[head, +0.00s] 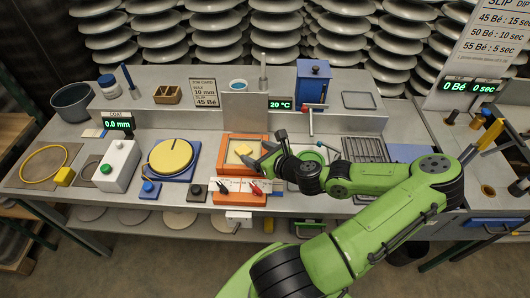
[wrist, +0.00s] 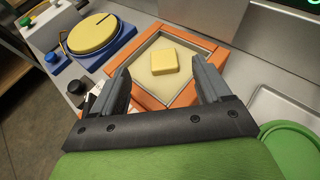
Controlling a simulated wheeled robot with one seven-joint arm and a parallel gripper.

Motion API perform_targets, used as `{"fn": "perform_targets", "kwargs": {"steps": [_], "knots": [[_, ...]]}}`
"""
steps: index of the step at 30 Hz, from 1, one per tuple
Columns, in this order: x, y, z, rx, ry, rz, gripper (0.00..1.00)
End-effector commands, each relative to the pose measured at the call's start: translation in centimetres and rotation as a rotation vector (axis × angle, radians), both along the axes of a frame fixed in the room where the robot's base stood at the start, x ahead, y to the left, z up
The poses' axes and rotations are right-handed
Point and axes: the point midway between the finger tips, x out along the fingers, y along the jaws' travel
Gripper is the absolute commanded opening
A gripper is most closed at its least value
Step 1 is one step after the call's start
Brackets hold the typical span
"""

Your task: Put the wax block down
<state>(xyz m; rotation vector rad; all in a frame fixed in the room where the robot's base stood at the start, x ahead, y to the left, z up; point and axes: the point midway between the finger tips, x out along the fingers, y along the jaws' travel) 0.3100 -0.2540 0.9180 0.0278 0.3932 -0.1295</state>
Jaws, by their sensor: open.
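The wax block (wrist: 165,62) is a small yellow block. It lies on the pale inner surface of an orange-framed square tray (wrist: 193,45), and it also shows in the head view (head: 243,150). My gripper (wrist: 163,80) is open, with one finger on each side of the view and the block between and beyond the fingertips. No finger touches the block in the wrist view. In the head view my gripper (head: 262,157) is at the right edge of the orange tray (head: 226,140).
Left of the tray is a yellow disc (head: 171,157) on a blue base. In front is an orange panel (head: 228,197) with red and black clips. A green round dish (wrist: 290,140) is to the right. A blue box (head: 313,82) stands behind.

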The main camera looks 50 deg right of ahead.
Motion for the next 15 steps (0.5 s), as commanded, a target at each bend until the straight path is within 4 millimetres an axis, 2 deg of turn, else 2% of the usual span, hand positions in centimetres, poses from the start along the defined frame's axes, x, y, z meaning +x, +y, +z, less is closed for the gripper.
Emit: {"fn": "perform_targets", "kwargs": {"steps": [2,7,15], "knots": [[-2.1,0.2,1.2,0.001,0.001,-0.007,0.77],[-3.5,0.3,2.2,0.003,-0.002,-0.005,0.77],[-4.3,0.5,2.0,-0.002,-0.004,-0.001,0.77]]}}
